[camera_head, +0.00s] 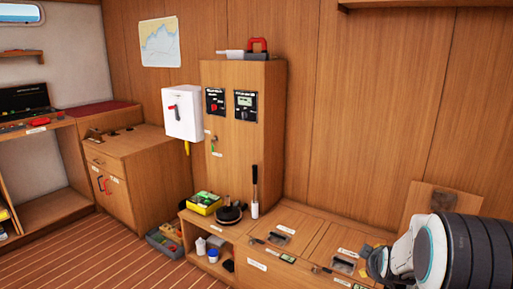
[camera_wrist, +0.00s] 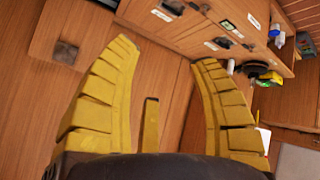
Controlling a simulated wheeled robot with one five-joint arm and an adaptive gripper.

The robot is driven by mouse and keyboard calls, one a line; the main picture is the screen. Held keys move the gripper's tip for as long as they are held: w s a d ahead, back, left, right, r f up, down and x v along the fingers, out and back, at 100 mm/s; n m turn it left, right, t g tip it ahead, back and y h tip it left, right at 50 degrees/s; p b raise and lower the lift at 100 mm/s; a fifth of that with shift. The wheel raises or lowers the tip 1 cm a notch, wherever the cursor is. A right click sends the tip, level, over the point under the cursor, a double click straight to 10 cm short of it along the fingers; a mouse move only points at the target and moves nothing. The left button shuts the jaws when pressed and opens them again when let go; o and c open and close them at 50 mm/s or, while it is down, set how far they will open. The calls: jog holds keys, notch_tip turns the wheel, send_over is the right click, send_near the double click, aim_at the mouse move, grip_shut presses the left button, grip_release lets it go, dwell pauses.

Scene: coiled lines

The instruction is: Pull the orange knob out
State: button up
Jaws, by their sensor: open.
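No clearly orange knob can be made out. A small red knob (camera_head: 215,106) sits on the left black panel of the tall wooden cabinet (camera_head: 243,165) in the head view; its exact shade and shape are too small to tell. My gripper (camera_wrist: 163,52) shows in the wrist view with its yellow segmented fingers spread wide and nothing between the tips. It faces the wooden wall and bench, apart from the cabinet's panels. In the head view my arm is at the lower right, and its fingers cannot be made out there.
A white box (camera_head: 183,118) with a red lever hangs left of the cabinet. The low bench (camera_head: 309,228) carries hatches, a yellow tray (camera_head: 204,203) and an upright black-handled lever (camera_head: 254,188). A wooden board with a dark patch (camera_wrist: 66,52) is near my gripper. Floor (camera_head: 100,250) is open at left.

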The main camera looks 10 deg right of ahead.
jog(key=s+a+r+y+p, duration=0.1)
jog(key=s+a+r+p, duration=0.35)
jog(key=a+r, duration=0.4)
jog(key=s+a+r+m+g+y+p, duration=0.1)
jog(key=s+a+r+p, duration=0.4)
jog(key=s, duration=0.6)
jog(key=s+a+r+m+g+y+p, duration=0.1)
jog(key=s+a+r+g+p, duration=0.3)
jog(key=s+a+r, duration=0.3)
jog(key=s+r+p, duration=0.1)
jog(key=s+r, duration=0.1)
jog(key=s, duration=0.3)
jog(key=shift+s+a+y, duration=0.25)
jog(key=shift+s+y, duration=0.05)
jog(key=shift+y, duration=0.1)
jog(key=shift+f, duration=0.1)
